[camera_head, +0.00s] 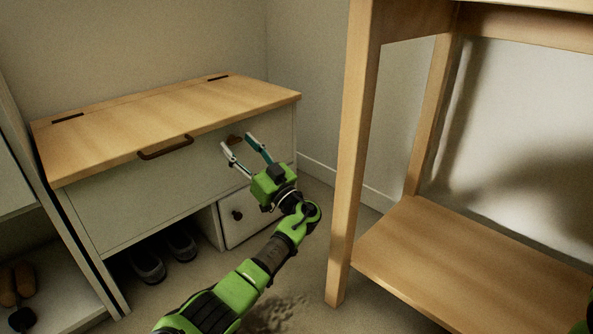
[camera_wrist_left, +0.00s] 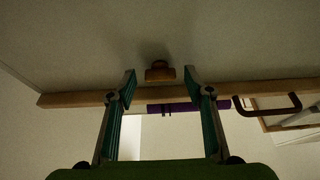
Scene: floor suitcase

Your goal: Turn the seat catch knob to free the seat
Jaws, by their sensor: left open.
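The storage bench has a pale wooden seat (camera_head: 165,110), which lies flat and closed on the white front (camera_head: 130,200). The seat catch knob (camera_head: 234,138), small and brown, is on the upper front, right of the dark seat handle (camera_head: 165,148). My left gripper (camera_head: 237,144) is open in front of the knob. In the left wrist view the knob (camera_wrist_left: 160,72) shows in line with the gap between the fingertips of the left gripper (camera_wrist_left: 160,80). I cannot tell whether the fingers touch it. My right gripper is not in view.
A wooden table with a leg (camera_head: 352,170) and lower shelf (camera_head: 470,260) stands close to the right of my left arm. Dark shoes (camera_head: 148,264) sit under the bench, beside a small drawer (camera_head: 250,215). A shelf unit with shoes (camera_head: 18,285) stands at left.

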